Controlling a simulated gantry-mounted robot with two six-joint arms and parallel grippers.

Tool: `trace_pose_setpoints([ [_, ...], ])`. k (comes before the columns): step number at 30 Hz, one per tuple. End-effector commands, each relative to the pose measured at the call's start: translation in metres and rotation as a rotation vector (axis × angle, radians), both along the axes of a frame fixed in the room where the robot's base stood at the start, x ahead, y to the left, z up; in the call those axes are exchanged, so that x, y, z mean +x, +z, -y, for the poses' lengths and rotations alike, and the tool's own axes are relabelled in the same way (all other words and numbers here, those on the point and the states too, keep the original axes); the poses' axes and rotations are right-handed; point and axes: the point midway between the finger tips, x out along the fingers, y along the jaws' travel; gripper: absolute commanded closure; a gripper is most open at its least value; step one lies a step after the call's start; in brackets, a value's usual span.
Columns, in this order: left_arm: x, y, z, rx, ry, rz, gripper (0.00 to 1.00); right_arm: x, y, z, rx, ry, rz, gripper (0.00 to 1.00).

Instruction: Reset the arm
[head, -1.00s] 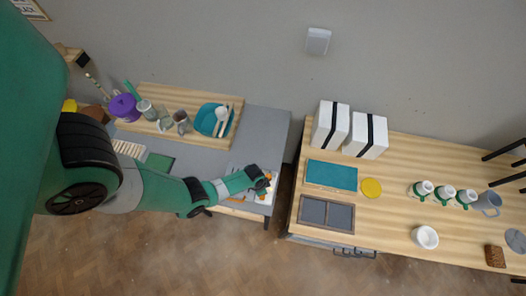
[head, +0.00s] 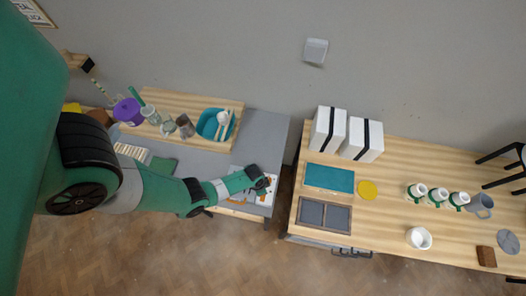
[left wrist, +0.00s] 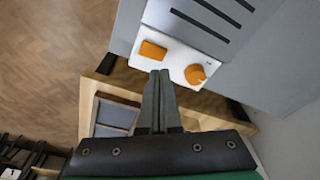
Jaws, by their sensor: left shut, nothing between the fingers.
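My left arm reaches in from the left in the head view, over the grey table (head: 265,128). My left gripper (head: 268,184) is near that table's right end, by a white panel with orange parts. In the left wrist view the gripper (left wrist: 160,74) has its two dark fingers together with nothing between them. The white panel (left wrist: 176,58) lies just beyond the fingertips, with an orange block (left wrist: 153,50) and an orange round part (left wrist: 195,75) on it. I cannot tell whether the fingers touch the panel. My right gripper is not in view.
A wooden board (head: 154,94) at the back of the grey table carries a purple pot (head: 128,111), jars and a teal basin (head: 208,124). A wooden counter (head: 390,222) on the right holds white boxes (head: 328,135), cups and a bowl (head: 419,238). A gap separates the two.

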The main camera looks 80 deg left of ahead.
Motion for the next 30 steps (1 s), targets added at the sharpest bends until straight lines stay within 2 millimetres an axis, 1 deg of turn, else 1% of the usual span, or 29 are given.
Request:
trace_pose_setpoints([
  [1, 0.0, 0.01, 0.0, 0.0, 0.0, 0.0, 1.0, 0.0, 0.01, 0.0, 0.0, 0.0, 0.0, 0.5],
  [6, 0.0, 0.024, 0.0, 0.0, 0.0, 0.0, 1.0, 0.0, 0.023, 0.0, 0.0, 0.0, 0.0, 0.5],
  [25, 0.001, 0.023, 0.002, 0.0, -0.006, 0.0, 1.0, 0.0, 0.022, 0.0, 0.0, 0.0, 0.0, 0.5],
  [26, 0.003, 0.024, 0.003, 0.002, -0.015, 0.003, 1.0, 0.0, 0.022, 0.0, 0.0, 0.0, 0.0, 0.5],
  [28, 0.022, 0.032, 0.004, 0.011, -0.04, 0.028, 1.0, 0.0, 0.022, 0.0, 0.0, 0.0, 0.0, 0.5],
  [29, 0.034, 0.037, 0.004, 0.018, -0.054, 0.044, 1.0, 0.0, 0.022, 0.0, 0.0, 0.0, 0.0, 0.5],
  [30, 0.054, 0.048, 0.003, 0.03, -0.073, 0.076, 1.0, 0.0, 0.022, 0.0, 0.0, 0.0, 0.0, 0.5],
])
